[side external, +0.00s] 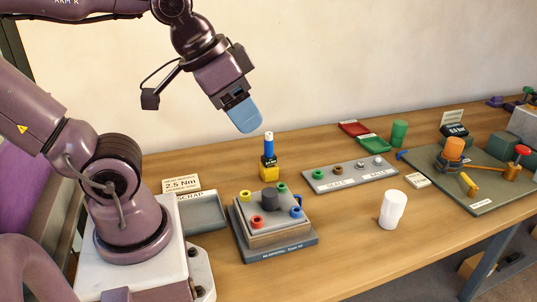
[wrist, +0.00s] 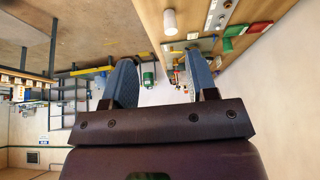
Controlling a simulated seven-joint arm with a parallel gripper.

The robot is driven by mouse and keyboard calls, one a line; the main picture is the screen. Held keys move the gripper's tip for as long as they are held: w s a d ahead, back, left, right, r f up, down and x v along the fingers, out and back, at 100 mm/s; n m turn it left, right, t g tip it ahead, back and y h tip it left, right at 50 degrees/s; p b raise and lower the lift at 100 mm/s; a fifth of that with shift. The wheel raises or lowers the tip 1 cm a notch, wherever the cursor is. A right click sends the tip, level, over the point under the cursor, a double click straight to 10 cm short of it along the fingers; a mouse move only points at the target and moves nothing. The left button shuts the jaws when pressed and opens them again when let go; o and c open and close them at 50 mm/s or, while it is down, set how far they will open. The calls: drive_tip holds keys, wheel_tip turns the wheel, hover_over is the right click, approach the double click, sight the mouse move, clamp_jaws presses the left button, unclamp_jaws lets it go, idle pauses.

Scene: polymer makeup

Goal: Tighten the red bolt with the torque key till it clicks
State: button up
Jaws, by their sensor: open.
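The red bolt (side external: 257,221) sits at the front left corner of a grey fixture (side external: 279,247), with yellow, green and blue bolts at the other corners and a dark cylinder in the middle. An upright tool with a blue handle, black middle and yellow base (side external: 269,172), seemingly the torque key, stands behind the fixture. My gripper (side external: 250,126) is above and just left of its top, tilted down to the right and apart from it in the picture. In the wrist view my gripper (wrist: 159,70) has its blue fingers spread with nothing held between them. The bolt and tool cannot be made out there.
A 2.5 Nm sign (side external: 181,184) and a scrap tray (side external: 205,217) are left of the fixture. A grey strip with rings (side external: 350,177), red tray (side external: 354,129), green tray (side external: 374,144) and white cup (side external: 392,210) are right. A cluttered grey board (side external: 487,205) lies farther right.

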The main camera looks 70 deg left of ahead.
idle(0.4)
drive_tip(key=shift+o, duration=0.5)
drive_tip(key=m+g+y, duration=0.3)
drive_tip(key=m+y, duration=0.1)
drive_tip(key=m, duration=2.2)
approach(269, 133)
drive_tip(key=x, duration=1.2)
drive_tip(key=shift+d+f, duration=0.1)
drive_tip(key=shift+c, duration=0.5)
